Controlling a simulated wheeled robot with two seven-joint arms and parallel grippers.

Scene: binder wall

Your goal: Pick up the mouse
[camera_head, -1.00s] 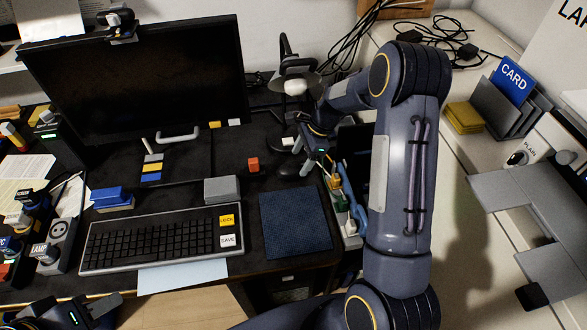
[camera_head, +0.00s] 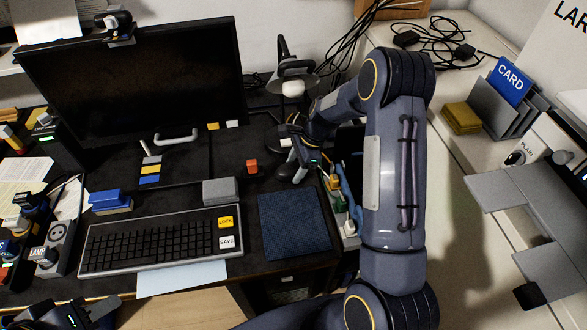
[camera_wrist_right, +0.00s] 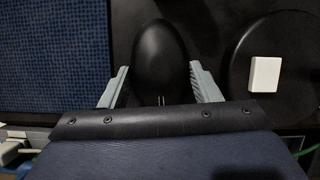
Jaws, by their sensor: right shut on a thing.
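The black mouse (camera_wrist_right: 161,55) is between the two grey fingers of my right gripper (camera_wrist_right: 161,85) in the right wrist view. The fingers are shut on its sides. In the head view the mouse (camera_head: 285,172) is a small dark shape at my right gripper (camera_head: 296,168), above and right of the mouse pad. I cannot tell whether it is clear of the desk. My left gripper (camera_head: 88,312) is at the bottom left, away from the mouse; its jaw gap is unclear.
The blue mouse pad (camera_head: 293,224) lies beside the keyboard (camera_head: 160,241). A small red block (camera_head: 252,167) and a grey block (camera_head: 221,190) sit nearby. A desk lamp (camera_head: 293,85) stands behind my right gripper. The monitor (camera_head: 135,85) is at the left.

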